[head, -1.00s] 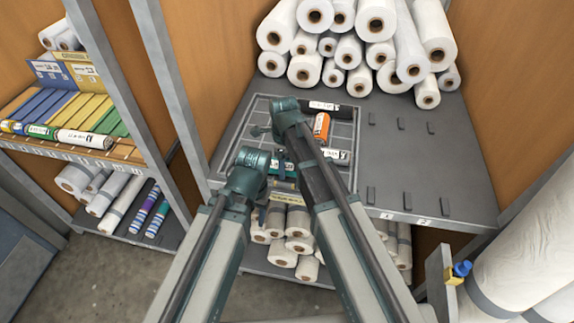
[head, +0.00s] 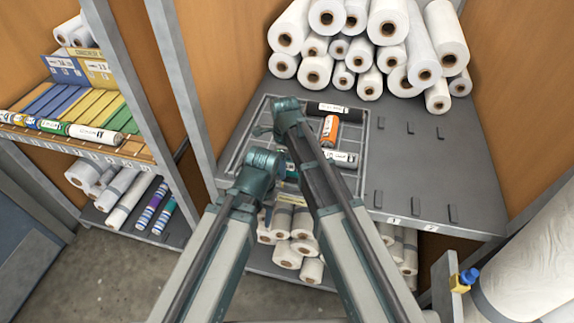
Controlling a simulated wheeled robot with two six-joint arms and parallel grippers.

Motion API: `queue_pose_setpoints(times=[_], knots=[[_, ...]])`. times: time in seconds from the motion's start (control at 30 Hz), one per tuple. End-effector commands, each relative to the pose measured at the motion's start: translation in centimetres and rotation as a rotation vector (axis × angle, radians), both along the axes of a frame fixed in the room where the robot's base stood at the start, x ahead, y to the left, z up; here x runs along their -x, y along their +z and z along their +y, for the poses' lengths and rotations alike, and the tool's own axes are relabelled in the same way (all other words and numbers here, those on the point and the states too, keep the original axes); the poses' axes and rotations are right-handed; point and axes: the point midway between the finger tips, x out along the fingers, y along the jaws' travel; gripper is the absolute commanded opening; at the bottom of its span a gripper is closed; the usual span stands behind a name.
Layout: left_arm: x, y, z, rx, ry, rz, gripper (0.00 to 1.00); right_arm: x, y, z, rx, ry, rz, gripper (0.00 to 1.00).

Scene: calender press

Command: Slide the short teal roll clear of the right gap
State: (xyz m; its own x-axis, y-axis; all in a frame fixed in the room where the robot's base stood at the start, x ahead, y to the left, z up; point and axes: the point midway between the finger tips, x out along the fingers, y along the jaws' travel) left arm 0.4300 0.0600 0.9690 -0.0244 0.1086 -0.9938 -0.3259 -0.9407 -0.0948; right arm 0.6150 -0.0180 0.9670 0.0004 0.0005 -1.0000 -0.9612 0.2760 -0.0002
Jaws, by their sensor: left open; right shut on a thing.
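A small teal piece (head: 291,171) shows between my two arms over the gridded tray (head: 364,150). It may be the short teal roll, but most of it is hidden. An orange roll (head: 330,130), a dark roll with a white label (head: 333,108) and a white-labelled roll (head: 343,157) lie in the tray right of my arms. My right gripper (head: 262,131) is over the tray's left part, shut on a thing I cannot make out. My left gripper (head: 268,211) is open, lower, near the tray's front edge, and mostly hidden by its wrist.
Large white rolls (head: 385,45) are stacked at the back. The grey deck (head: 430,165) right of the tray is bare except for small dark blocks. A shelf with coloured slots and rolls (head: 95,133) stands left. More rolls (head: 288,255) lie below the deck. A large wrapped roll (head: 525,265) stands right.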

Motion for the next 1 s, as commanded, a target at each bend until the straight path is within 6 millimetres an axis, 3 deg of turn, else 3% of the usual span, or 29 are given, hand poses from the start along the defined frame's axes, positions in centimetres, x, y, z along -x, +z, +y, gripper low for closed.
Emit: queue_pose_setpoints(times=[0.37,0.4,0.57,1.0], knots=[[0.0,0.0,0.0,0.0,0.0,0.0,0.5,-0.1,0.0,0.34,0.0,0.0,0.0,0.06],[0.0,0.0,0.0,0.0,0.0,0.0,0.5,-0.1,0.0,0.34,0.0,0.0,0.0,0.68],[0.0,0.0,0.0,0.0,0.0,0.0,0.5,-0.09,0.0,0.33,0.0,0.0,0.0,0.96],[0.0,0.36,0.0,0.0,0.0,0.0,0.5,-0.09,0.36,0.32,0.0,0.0,0.0,0.99]])
